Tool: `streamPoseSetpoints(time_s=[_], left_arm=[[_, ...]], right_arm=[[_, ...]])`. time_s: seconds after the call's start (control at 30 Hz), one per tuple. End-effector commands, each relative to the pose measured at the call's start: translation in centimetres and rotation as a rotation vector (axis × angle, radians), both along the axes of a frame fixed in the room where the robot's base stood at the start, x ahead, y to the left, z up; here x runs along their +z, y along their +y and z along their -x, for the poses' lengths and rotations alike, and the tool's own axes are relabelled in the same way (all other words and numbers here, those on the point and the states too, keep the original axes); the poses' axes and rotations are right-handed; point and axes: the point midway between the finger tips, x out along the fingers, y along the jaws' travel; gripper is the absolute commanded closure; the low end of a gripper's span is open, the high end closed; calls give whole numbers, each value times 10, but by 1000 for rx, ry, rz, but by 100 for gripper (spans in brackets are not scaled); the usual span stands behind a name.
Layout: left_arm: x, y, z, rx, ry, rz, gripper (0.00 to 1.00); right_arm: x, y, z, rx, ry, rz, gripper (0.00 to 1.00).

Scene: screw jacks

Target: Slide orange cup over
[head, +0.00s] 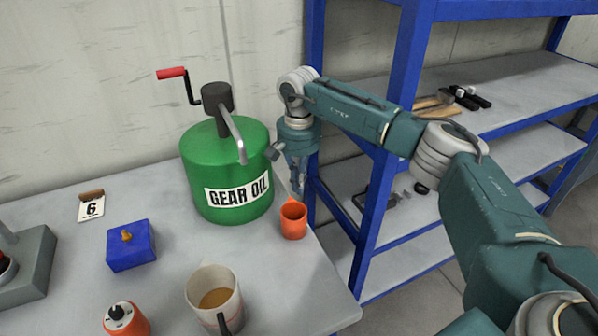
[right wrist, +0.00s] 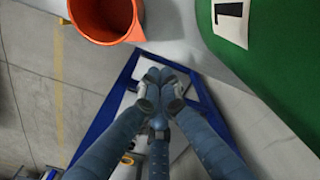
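The orange cup (head: 293,222) stands upright on the table near its right edge, just right of the green gear oil can (head: 228,160). In the right wrist view the cup (right wrist: 104,18) is cut off at the upper left, its open mouth showing. My right gripper (head: 297,188) points down just behind the cup, beside the can. In the right wrist view its fingers (right wrist: 160,88) come together at the tips with nothing between them. They look apart from the cup. My left gripper is not in view.
A mug of brown liquid (head: 213,296), a blue box (head: 131,246), an orange-and-black knobbed item (head: 125,318) and a number 6 card (head: 91,206) are on the table (head: 295,285). A blue-framed shelf (head: 394,130) stands at the right. The table is bare in front of the cup.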

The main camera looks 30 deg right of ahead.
Motion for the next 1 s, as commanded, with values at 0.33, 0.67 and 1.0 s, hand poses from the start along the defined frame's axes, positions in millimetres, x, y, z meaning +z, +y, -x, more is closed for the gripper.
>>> streamPoseSetpoints(time_s=[0.33,0.67,1.0], left_arm=[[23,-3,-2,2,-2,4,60],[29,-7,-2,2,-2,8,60],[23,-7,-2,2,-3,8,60]], right_arm=[[-36,16,18,2,1,-1,100],[-38,27,30,-1,-1,-1,100],[-40,29,32,-1,-1,-1,100]])
